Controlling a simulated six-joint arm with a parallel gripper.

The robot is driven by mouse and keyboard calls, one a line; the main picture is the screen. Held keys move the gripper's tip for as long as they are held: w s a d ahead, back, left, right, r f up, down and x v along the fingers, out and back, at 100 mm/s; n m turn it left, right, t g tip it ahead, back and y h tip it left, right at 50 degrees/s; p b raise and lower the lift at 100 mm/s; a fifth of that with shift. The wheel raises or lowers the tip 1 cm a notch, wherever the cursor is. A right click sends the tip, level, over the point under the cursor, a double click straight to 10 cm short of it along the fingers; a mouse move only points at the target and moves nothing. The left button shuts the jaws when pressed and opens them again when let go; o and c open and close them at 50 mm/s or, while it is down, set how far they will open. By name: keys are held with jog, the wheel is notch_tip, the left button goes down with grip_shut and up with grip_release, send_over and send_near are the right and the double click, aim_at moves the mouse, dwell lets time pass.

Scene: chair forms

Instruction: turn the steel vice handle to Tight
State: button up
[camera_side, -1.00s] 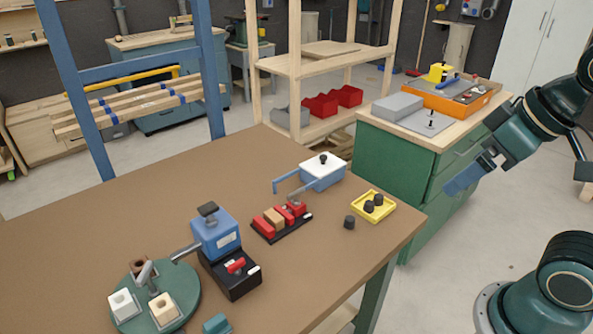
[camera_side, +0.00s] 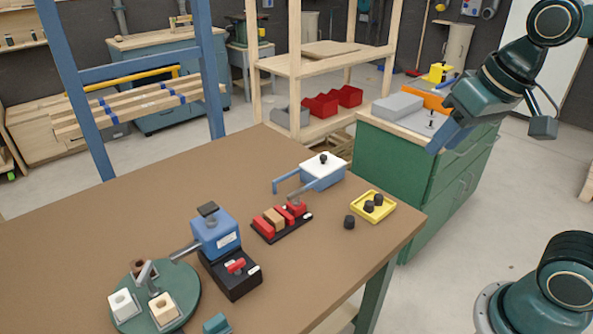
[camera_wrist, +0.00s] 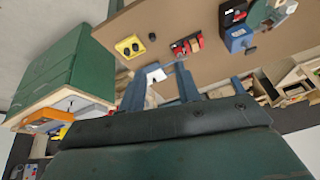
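The small vice (camera_side: 282,221) has red jaws with a tan block between them, on a black base on the brown table. A thin grey bar (camera_side: 304,188) slants up at its far right end and looks like the steel handle. No Tight mark can be read. In the wrist view the vice (camera_wrist: 187,45) is small and its handle is hard to make out. My gripper (camera_side: 444,138) is in the air right of the table, well away from the vice. In the wrist view its two blue fingers (camera_wrist: 161,84) are apart with nothing held between them.
A white-lidded blue box (camera_side: 323,174) stands just behind the vice. A yellow tray (camera_side: 373,206) with black knobs and a loose black knob (camera_side: 349,222) sit to its right. A blue machine (camera_side: 215,234) stands left, beside a green turntable (camera_side: 180,290). A green cabinet (camera_side: 400,180) stands beyond the table.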

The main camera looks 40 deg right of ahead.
jog(key=w+r+m+g, duration=0.1)
jog(key=w+m, duration=0.3)
jog(key=w, duration=0.5)
jog(key=m+g, duration=0.4)
jog(key=m, duration=0.7)
send_over(296, 191)
notch_tip(296, 191, down, 14)
jog(key=f, duration=0.1)
jog(key=shift+r, duration=0.25)
jog(key=shift+f, duration=0.1)
jog(key=shift+f, duration=6.8)
grip_shut()
